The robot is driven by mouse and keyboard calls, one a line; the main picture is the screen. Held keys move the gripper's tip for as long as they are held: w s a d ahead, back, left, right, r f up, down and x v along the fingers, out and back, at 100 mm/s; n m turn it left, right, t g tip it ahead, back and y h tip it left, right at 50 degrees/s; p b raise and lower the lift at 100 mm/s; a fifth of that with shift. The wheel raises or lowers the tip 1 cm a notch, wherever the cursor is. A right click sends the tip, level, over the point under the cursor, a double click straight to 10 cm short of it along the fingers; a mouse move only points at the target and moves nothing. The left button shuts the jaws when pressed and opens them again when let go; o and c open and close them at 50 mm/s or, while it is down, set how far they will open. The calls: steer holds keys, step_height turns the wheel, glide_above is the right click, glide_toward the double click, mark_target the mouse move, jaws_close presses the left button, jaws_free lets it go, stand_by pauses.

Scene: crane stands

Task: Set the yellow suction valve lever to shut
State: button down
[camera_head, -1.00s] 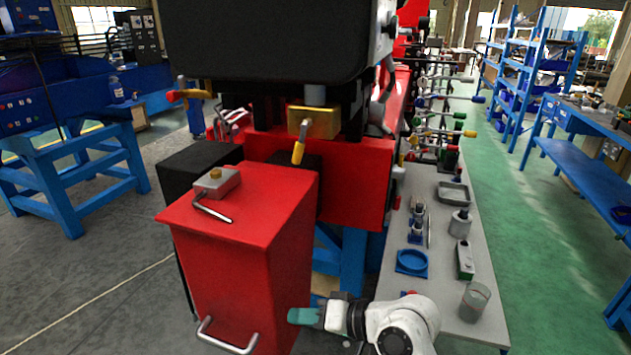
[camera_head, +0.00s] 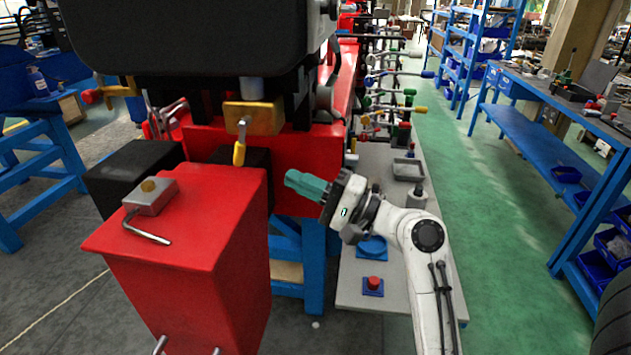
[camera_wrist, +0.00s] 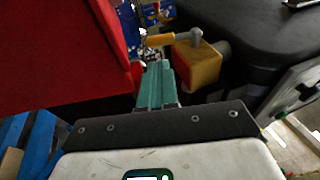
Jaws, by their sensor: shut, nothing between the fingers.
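The yellow suction valve lever (camera_head: 239,152) hangs down on a short grey stem from a brass-yellow valve block (camera_head: 253,117), under the big black tank on the red machine. In the wrist view the lever (camera_wrist: 160,40) lies beside the yellow block (camera_wrist: 198,64), beyond my fingertips. My gripper (camera_head: 292,181) has teal fingers, shut and empty, pointing left toward the lever. It is apart from the lever, to its right and a little lower in the head view. The fingers also show in the wrist view (camera_wrist: 157,75).
A red cabinet (camera_head: 190,240) with a grey box (camera_head: 150,197) and bent handle on top stands left of my gripper. A grey bench (camera_head: 375,283) carries a red button (camera_head: 373,283) and several small items. Green floor at the right is clear.

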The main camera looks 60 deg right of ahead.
mark_target(240, 163)
steer(key=p+x, duration=0.2)
steer(key=x, duration=0.6)
steer(key=shift+w, duration=0.25)
steer(key=shift+a, duration=0.1)
steer(key=b, duration=0.1)
steer(key=f+t+b, duration=0.1)
steer(key=b, duration=0.1)
steer(key=shift+w+a, duration=0.1)
steer(key=shift+w, duration=0.2)
steer(key=t+b, duration=0.1)
steer(key=b, duration=0.2)
steer(key=shift+w+a+m, duration=0.15)
steer(key=shift+w+m, duration=0.15)
steer(key=shift+w, duration=0.1)
steer(key=shift+w+r+t+b, duration=0.1)
steer(key=shift+w+t+b, duration=0.25)
steer(key=shift+b, duration=0.55)
steer(key=shift+w+a+r, duration=0.25)
steer(key=shift+w, duration=0.05)
steer(key=shift+f, duration=0.1)
